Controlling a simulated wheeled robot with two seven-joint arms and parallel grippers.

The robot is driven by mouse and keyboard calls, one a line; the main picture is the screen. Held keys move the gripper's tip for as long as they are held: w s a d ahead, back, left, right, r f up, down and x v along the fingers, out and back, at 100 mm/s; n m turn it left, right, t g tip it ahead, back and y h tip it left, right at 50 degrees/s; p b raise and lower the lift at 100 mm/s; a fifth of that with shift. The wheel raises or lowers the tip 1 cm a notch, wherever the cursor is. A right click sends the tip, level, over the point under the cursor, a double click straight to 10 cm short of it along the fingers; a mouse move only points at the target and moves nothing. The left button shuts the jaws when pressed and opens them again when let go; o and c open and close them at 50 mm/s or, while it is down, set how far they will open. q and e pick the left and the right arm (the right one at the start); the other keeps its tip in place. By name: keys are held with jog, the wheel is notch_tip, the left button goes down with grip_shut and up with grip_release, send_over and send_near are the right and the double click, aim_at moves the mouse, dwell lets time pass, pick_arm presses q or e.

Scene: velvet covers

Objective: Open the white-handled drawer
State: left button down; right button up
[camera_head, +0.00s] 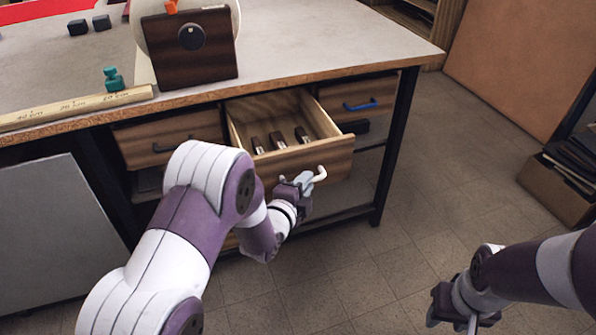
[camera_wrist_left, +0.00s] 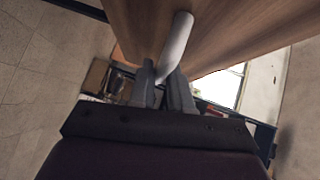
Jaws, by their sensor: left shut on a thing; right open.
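The white-handled drawer (camera_head: 322,159) is the middle one under the table and is pulled out. Several small dark pieces with light ends lie inside it. Its white handle (camera_head: 320,174) is on the front; in the left wrist view the handle (camera_wrist_left: 177,45) runs down between my fingers. My left gripper (camera_head: 302,184) is shut on this handle, and its fingers (camera_wrist_left: 172,88) hide part of it. My right gripper (camera_head: 462,312) is open and empty, low at the right over the floor, away from the drawer.
A drawer with a blue handle (camera_head: 360,104) is at the right, and one with a dark handle (camera_head: 172,146) at the left; both look closed. A black table leg (camera_head: 395,150) stands right of the open drawer. A box (camera_head: 560,190) sits far right. The floor (camera_head: 430,190) between is clear.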

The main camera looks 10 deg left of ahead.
pick_arm(q)
jog(key=shift+s+d, duration=0.45)
jog(key=shift+s, duration=0.25)
jog(key=shift+s+d, duration=0.45)
jog(key=shift+s, duration=0.2)
jog(key=c, duration=1.1)
grip_release()
jog(key=p+v, duration=0.2)
jog(key=v, duration=1)
jog(key=shift+s, duration=0.35)
